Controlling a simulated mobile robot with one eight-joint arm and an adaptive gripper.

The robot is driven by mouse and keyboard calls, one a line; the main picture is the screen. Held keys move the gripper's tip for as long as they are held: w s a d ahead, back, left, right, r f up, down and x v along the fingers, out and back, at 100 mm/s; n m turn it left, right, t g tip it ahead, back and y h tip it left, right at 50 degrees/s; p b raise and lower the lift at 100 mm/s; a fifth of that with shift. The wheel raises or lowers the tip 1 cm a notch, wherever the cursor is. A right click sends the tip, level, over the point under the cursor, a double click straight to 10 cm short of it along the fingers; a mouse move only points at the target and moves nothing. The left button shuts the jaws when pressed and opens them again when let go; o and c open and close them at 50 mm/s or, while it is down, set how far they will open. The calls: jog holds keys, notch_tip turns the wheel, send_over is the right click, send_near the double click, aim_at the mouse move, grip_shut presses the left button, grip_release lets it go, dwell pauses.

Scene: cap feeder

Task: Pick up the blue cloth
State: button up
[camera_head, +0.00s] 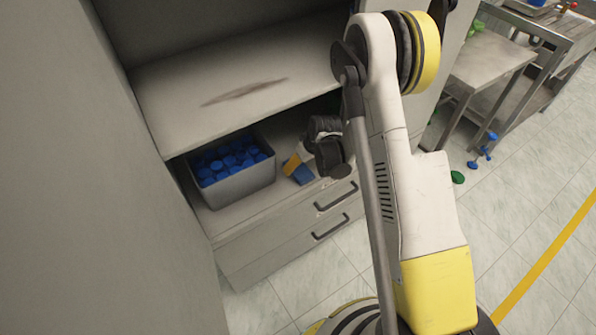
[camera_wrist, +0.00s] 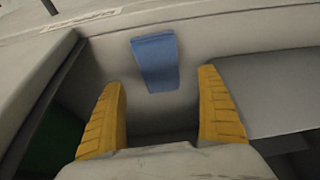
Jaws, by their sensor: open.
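The blue cloth (camera_wrist: 155,62) shows in the wrist view as a flat blue piece, ahead of and between my fingertips. In the head view the blue cloth (camera_head: 303,175) lies on the lower cabinet shelf, just right of the grey bin, partly hidden by my gripper. My gripper (camera_wrist: 161,100) is open, its two yellow fingers apart with nothing between them. In the head view my gripper (camera_head: 291,164) is at the cloth's upper left, close to it. I cannot tell whether it touches the cloth.
A grey bin (camera_head: 240,190) full of blue caps stands left of the cloth. A cabinet shelf (camera_head: 190,105) is above, and drawers (camera_head: 300,225) with handles are below. Blue and green caps lie on the floor at right, near a metal table (camera_head: 490,62).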

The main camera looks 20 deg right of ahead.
aim_at(299, 168)
jog(key=b+x, duration=0.3)
jog(key=x, duration=0.3)
jog(key=shift+d, duration=0.1)
jog(key=shift+r, duration=0.1)
jog(key=c, duration=1.1)
